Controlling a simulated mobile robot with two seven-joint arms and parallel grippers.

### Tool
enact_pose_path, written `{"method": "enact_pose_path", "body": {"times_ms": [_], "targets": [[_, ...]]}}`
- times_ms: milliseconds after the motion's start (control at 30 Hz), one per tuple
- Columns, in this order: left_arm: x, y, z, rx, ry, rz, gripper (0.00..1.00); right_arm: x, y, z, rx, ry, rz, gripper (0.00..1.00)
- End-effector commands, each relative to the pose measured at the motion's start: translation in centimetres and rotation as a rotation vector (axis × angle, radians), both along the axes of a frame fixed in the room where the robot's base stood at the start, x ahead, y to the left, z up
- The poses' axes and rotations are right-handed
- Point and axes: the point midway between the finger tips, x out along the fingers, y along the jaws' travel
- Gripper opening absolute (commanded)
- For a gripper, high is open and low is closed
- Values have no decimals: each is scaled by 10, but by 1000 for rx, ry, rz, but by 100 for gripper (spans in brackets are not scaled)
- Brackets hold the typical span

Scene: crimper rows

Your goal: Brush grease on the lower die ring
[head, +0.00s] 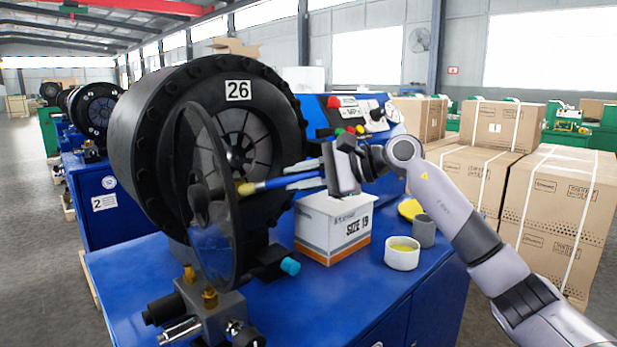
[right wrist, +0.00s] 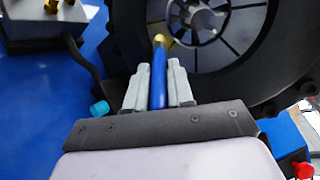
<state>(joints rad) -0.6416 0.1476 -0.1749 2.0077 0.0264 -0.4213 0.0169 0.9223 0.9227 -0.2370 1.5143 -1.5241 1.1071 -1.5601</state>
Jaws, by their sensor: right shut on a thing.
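The crimper (head: 125,130) marked 26 stands on the blue bench, its round head facing right. Its die ring (head: 243,138), of dark segments around a central opening, also shows at the top of the right wrist view (right wrist: 232,50). My right gripper (head: 308,177) is shut on the blue handle of a brush (head: 283,182), which points left toward the lower part of the die ring. The brush's yellowish tip (right wrist: 162,41) appears close to the ring's lower segments; I cannot tell if it touches. A white pot (head: 402,260) of yellow grease stands on the bench. My left gripper is not in view.
A clear round shield (head: 212,245) stands in front of the crimper's opening. A SIZE 19 box (head: 333,230), a grey cup (head: 424,232) and a yellow disc (head: 409,208) are on the bench (head: 335,300). Strapped cartons (head: 560,195) stand at right.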

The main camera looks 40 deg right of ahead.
Motion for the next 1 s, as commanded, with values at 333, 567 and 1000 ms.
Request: {"method": "enact_pose_path", "body": {"times_ms": [333,567,1000], "targets": [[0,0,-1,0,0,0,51,-3,17,0,-1,-3,1,0],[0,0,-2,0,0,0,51,-6,36,0,-1,-2,0,0],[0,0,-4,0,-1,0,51,-9,39,-1,0,-3,-2,0]]}}
